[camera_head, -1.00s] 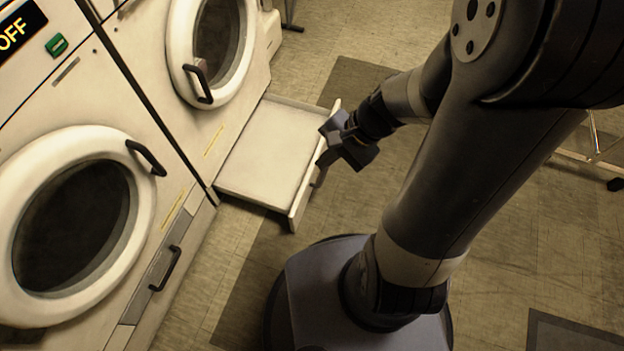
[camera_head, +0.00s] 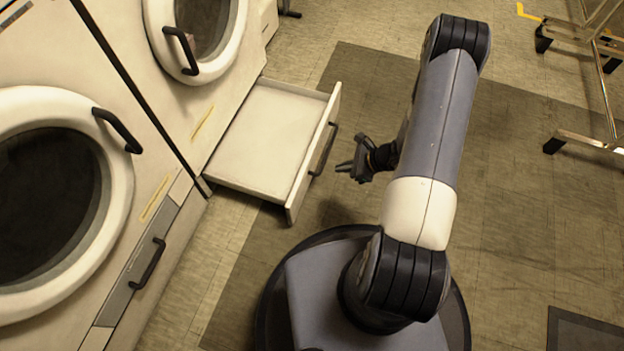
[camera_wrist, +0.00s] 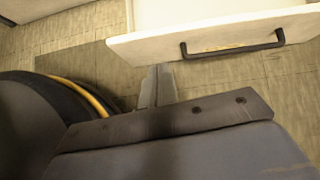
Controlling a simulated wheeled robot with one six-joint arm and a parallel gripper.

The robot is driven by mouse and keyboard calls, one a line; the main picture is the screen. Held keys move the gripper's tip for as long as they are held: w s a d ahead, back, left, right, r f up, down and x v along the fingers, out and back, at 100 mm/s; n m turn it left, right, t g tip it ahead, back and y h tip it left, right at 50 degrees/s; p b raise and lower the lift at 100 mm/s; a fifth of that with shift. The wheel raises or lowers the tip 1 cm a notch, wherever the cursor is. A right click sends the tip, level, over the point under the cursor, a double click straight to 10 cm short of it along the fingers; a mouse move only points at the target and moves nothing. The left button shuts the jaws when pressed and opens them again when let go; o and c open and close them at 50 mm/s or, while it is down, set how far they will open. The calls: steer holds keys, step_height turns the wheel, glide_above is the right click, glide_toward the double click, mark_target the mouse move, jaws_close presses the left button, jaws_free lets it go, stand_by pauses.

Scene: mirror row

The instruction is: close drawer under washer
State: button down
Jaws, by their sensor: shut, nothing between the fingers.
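A white drawer (camera_head: 268,140) is pulled out from under the washer (camera_head: 215,75) at the upper left in the head view. Its front panel carries a dark bar handle (camera_head: 324,150). My gripper (camera_head: 342,168) is shut and empty, just to the right of the drawer front and apart from the handle. In the wrist view the drawer front (camera_wrist: 150,45) and its handle (camera_wrist: 232,50) lie ahead, with the shut fingers (camera_wrist: 157,80) pointing toward the panel, left of the handle. Whether the fingertips touch the panel cannot be told there.
A second washer (camera_head: 60,200) stands at the lower left, with a shut drawer (camera_head: 140,275) under it. A metal rack frame (camera_head: 590,60) on casters stands at the upper right.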

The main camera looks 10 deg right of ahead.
step_height(320, 180, down, 4)
steer(key=m, duration=0.1)
steer(key=b, duration=0.5)
glide_toward(304, 177)
steer(key=shift+x, duration=2.8)
steer(key=shift+a, duration=0.2)
